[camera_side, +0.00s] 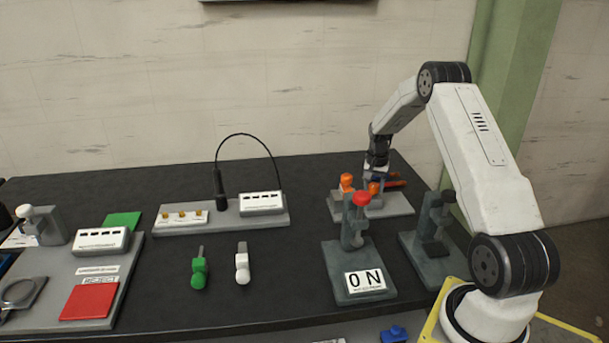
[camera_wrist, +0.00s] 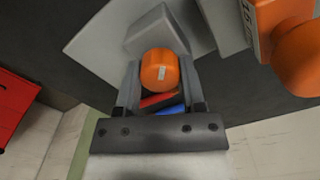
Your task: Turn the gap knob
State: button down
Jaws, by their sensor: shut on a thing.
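My gripper (camera_wrist: 160,68) is shut on a round orange knob (camera_wrist: 160,72) with a small white mark on its face; a finger lies on each side of it. In the side view, my gripper (camera_side: 376,172) is low over the grey plate at the back right, at the right-hand orange knob (camera_side: 374,189). No label naming this knob as the gap knob is readable. A second orange part (camera_wrist: 300,55) stands to the right in the wrist view, apart from my fingers; its printed label is cut off. It also shows in the side view (camera_side: 347,181).
Red and blue pieces (camera_wrist: 160,100) lie close behind the held knob. A red-topped clamp stand (camera_side: 361,198) with an "ON" label is in front, and another grey stand (camera_side: 437,232) is to the right.

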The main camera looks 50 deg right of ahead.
aim_at(374, 185)
jog(key=n, duration=0.6)
jog(key=shift+n, duration=0.4)
jog(key=shift+c, duration=1)
grip_release()
jog(key=shift+r, duration=0.15)
jog(key=shift+r, duration=3.8)
